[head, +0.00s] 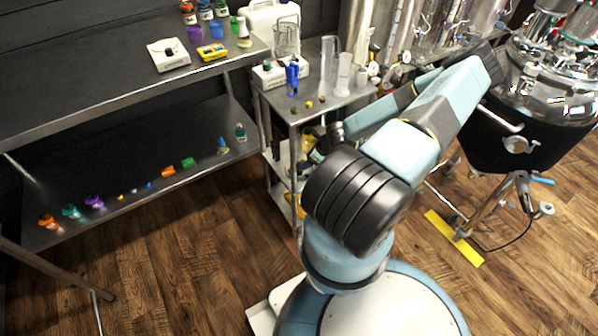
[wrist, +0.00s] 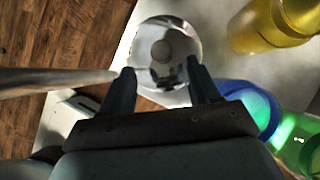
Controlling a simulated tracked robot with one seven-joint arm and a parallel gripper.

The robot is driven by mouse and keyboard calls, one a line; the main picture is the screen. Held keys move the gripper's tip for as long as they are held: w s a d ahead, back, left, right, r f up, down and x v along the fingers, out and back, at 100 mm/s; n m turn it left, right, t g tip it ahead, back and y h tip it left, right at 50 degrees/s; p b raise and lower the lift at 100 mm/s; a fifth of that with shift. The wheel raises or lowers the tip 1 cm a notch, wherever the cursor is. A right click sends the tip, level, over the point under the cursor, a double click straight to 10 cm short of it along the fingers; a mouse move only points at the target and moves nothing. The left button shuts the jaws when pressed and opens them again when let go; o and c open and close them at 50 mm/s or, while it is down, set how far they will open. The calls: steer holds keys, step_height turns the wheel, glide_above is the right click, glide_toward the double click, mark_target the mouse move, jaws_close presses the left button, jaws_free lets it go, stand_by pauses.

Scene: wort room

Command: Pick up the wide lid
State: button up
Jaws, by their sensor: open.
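A round, shiny silver piece with a small round knob-like middle (wrist: 167,53), which looks like the wide lid, lies on a pale shelf surface in the wrist view. My gripper (wrist: 158,72) is open. Its two dark fingertips are spread at the near edge of this piece, one towards each side, with nothing held between them. Whether the fingers touch it I cannot tell. In the head view my arm reaches to the steel cart's lower shelves, and I cannot make out the lid there.
In the wrist view a metal post (wrist: 60,79) runs in from the left, close to the left finger. A yellow container (wrist: 265,30) and a blue-rimmed container (wrist: 258,108) stand at right. In the head view the steel cart (head: 293,112) carries labware on top.

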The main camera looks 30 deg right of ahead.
mark_target(299, 169)
steer(key=shift+x, duration=2.75)
steer(key=shift+w+r, duration=0.1)
steer(key=shift+c, duration=0.3)
jaws_close()
